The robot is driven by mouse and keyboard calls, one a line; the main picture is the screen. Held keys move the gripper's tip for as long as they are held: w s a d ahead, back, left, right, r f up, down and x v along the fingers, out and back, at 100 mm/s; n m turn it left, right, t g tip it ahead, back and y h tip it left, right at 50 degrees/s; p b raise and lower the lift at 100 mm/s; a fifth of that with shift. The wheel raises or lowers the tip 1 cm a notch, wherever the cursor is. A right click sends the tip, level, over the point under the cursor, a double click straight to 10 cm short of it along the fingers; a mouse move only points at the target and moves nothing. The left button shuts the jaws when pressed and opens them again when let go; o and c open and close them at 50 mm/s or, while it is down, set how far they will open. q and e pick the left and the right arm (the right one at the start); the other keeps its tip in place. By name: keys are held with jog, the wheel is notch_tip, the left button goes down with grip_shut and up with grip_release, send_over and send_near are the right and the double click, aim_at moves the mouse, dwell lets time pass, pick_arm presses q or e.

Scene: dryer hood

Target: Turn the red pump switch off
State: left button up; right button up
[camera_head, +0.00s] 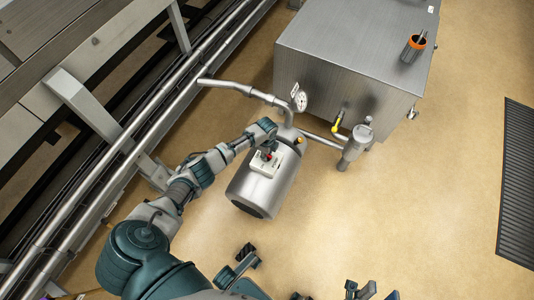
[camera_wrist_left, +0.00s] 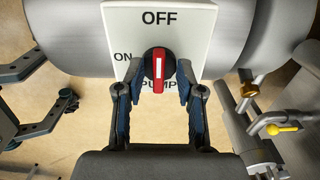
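The red pump switch (camera_wrist_left: 158,68) is a red handle with a white stripe on a white panel (camera_wrist_left: 190,30). The panel reads OFF at the top, ON at the left and PUMP below. The handle stands upright, in line with OFF. My left gripper (camera_wrist_left: 159,68) is open, a finger on each side of the handle with small gaps. In the head view it (camera_head: 267,155) is over the panel, hiding part of the switch. My right gripper (camera_wrist_left: 57,80) shows at the left edge of the wrist view, its fingers apart and empty.
The panel sits on a steel pump tank (camera_head: 258,190). Pipes (camera_head: 240,88) join it near a gauge (camera_head: 300,101). A large steel box (camera_head: 350,50) with a yellow-handled valve (camera_head: 338,121) stands behind. Rails (camera_head: 110,170) run along the left.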

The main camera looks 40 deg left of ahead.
pick_arm(q)
jog(key=shift+r, duration=0.2)
notch_tip(320, 180, up, 12)
jog(key=shift+f, duration=0.25)
dwell(0.4)
